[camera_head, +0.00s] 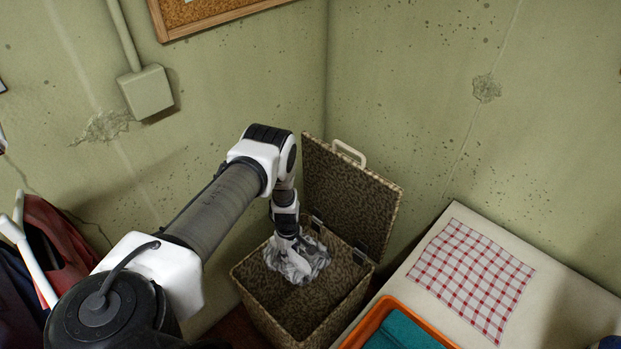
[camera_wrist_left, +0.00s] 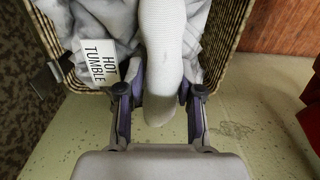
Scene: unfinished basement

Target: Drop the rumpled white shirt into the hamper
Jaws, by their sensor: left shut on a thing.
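The rumpled white shirt (camera_head: 303,262) hangs in the mouth of the open woven hamper (camera_head: 262,312), below my left gripper (camera_head: 287,243). In the left wrist view the gripper (camera_wrist_left: 160,93) is shut on a pale ribbed fold of the shirt (camera_wrist_left: 160,40), with one finger on each side. The hamper rim (camera_wrist_left: 232,28) surrounds the cloth in that view. I cannot tell whether the shirt touches the hamper floor. My right gripper is not in view.
The raised hamper lid (camera_head: 350,195) stands behind the opening, near the wall corner. At right, a pale table (camera_head: 575,290) bears a red-checked cloth (camera_head: 474,277) and an orange tray (camera_head: 372,318) with teal cloth. Dark and red garments (camera_head: 62,240) are at left.

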